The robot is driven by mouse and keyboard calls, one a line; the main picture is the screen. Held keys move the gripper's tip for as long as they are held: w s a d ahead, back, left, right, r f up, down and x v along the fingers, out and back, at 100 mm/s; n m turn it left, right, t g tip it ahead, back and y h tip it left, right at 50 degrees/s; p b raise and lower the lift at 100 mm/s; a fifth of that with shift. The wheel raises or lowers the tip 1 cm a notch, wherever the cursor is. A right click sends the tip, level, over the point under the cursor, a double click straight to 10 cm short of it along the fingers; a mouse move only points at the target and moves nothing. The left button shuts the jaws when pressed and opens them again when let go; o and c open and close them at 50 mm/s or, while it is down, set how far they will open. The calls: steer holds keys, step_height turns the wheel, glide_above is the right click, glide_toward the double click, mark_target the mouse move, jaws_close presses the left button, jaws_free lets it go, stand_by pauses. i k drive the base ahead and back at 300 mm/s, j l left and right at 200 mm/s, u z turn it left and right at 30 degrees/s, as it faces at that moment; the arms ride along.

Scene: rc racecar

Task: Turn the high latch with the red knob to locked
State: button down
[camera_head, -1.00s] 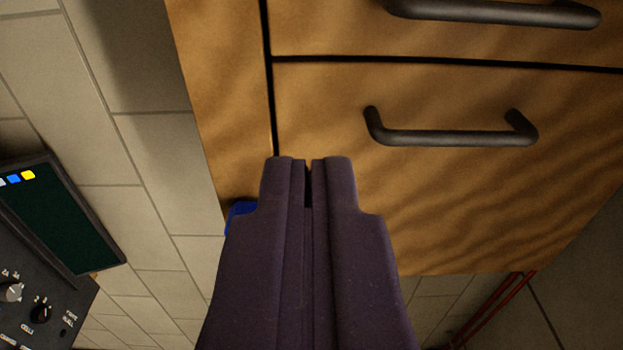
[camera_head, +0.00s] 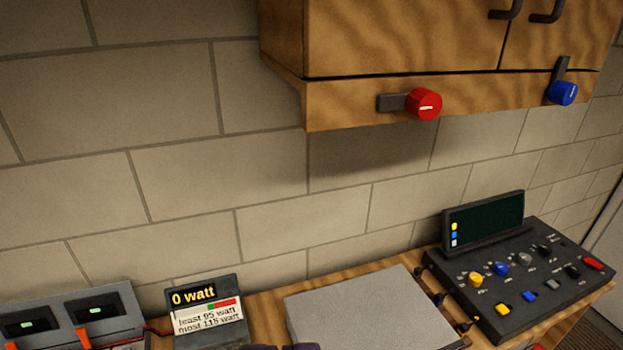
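The red knob (camera_head: 424,104) sits on the bottom rail of the wooden wall cabinet (camera_head: 350,97). Its dark latch bar (camera_head: 391,103) points left, lying level along the rail. A second latch with a blue knob (camera_head: 562,92) is farther right on the same rail, its dark bar pointing up across the door seam. Only the dark tips of my gripper (camera_head: 284,347) show at the bottom edge, well below the red knob and touching neither latch. Whether the fingers are apart is unclear.
Below stand a grey flat panel (camera_head: 368,312), a black control console (camera_head: 525,285) with a screen, a meter reading 0 watt (camera_head: 207,308) and grey boxes (camera_head: 72,318) on a wooden bench. The space before the block wall (camera_head: 190,130) is clear.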

mark_target(423, 104)
steer(key=i+l, duration=0.75)
steer(key=l+z, duration=0.05)
